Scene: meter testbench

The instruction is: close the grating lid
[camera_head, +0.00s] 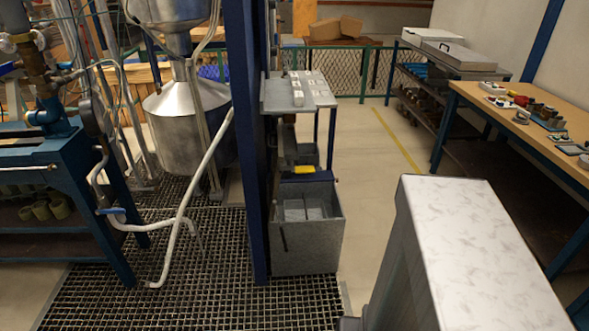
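A metal floor grating (190,297) covers the lower left and middle of the view. It runs under the tank stand and around the blue post. It looks flat, and I cannot make out a raised or open lid in it. Part of it is hidden by the blue bench at left, the white hose and the grey bin. My gripper is not in view.
A blue post (246,140) and a grey bin (310,247) stand at the grating's right side. A white hose (184,212) hangs down onto the grating. A steel tank (188,120) stands behind. Bare floor (366,215) runs toward the workbench (520,110).

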